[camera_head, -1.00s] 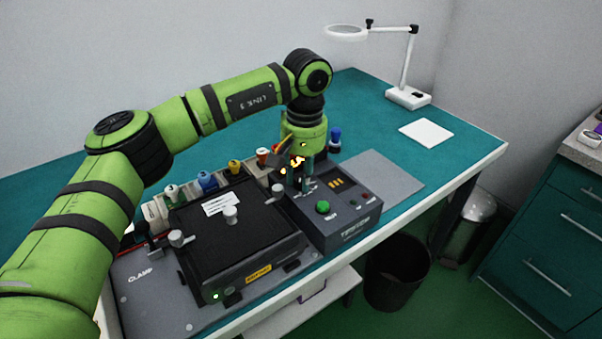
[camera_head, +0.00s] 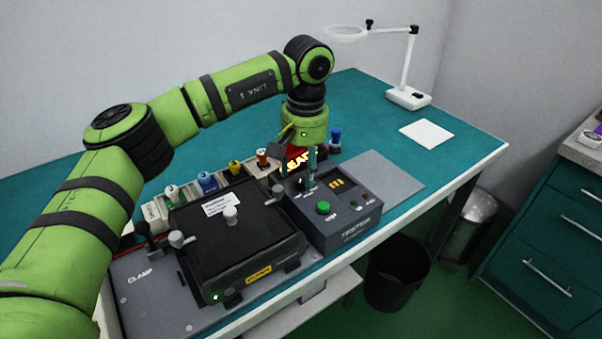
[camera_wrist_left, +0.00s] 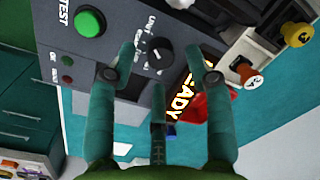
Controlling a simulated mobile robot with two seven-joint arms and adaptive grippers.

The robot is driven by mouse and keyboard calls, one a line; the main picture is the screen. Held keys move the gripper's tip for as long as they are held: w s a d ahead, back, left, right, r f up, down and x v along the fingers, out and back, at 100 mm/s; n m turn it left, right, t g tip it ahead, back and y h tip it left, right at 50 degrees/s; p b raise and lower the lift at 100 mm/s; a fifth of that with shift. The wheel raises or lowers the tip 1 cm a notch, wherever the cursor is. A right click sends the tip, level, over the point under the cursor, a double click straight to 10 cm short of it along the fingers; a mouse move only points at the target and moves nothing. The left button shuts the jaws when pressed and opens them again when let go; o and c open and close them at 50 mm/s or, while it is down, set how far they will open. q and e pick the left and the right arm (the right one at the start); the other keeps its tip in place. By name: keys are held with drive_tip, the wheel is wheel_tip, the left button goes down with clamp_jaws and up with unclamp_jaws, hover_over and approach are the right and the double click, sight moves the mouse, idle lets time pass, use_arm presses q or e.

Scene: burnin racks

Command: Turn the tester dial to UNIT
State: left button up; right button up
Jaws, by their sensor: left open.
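The tester (camera_head: 350,228) is a dark grey box on the bench, beside the black clamp unit. Its black round dial (camera_wrist_left: 160,57) shows in the left wrist view, with a pale mark on it and the word UNIT printed beside it; I cannot tell for sure which label the mark faces. My left gripper (camera_wrist_left: 161,56) is open and empty. Its teal fingers reach toward the panel on either side of the dial in that view, and I cannot tell whether they touch it. In the head view the left gripper (camera_head: 309,163) hangs over the tester's back left. My right gripper is not in view.
A grey mat (camera_head: 385,177) lies clear at right.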

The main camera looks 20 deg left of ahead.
sight(304, 178)
use_arm(q)
wheel_tip(304, 178, up, 10)
drive_tip(key=shift+d, duration=0.25)
